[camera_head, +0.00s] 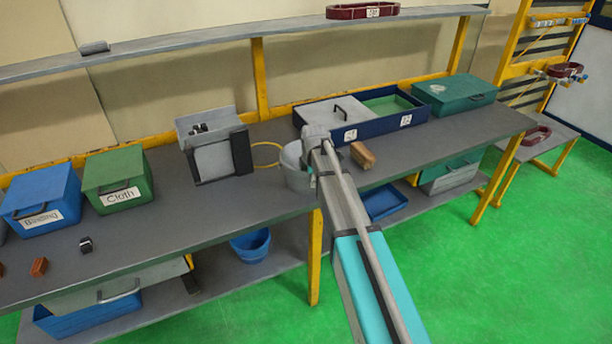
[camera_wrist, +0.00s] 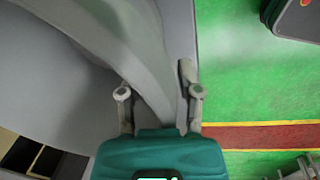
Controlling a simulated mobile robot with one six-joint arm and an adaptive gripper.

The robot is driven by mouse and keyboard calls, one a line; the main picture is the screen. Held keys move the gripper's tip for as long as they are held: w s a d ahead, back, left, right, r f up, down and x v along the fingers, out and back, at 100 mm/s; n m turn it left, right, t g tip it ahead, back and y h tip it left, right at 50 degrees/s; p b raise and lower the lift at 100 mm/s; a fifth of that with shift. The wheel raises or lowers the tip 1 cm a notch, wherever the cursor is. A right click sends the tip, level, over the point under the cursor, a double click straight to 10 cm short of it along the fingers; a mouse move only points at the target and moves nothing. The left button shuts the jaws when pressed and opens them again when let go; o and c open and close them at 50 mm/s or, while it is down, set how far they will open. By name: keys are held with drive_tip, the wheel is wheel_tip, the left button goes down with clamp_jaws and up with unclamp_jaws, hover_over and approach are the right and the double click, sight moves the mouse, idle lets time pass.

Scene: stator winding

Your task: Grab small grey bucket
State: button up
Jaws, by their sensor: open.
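The small grey bucket (camera_head: 294,178) stands on the table near its front edge, with its right side partly hidden by my arm in the head view. In the wrist view the grey bucket (camera_wrist: 65,95) fills the left and middle, its curved rim and wall close up. My gripper (camera_wrist: 157,90) is open, with its two fingers apart on either side of the bucket's wall. The left finger is over the inside and the right finger is on the outer side. I cannot tell whether either finger touches the bucket.
A grey bin (camera_head: 213,148) stands left of the bucket, with a yellow ring (camera_head: 266,166) between them. A brown block (camera_head: 362,155) lies to the right, before a blue tray (camera_head: 375,132). A blue bucket (camera_head: 250,246) sits on the lower shelf.

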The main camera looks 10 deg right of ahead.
idle(0.5)
clamp_jaws()
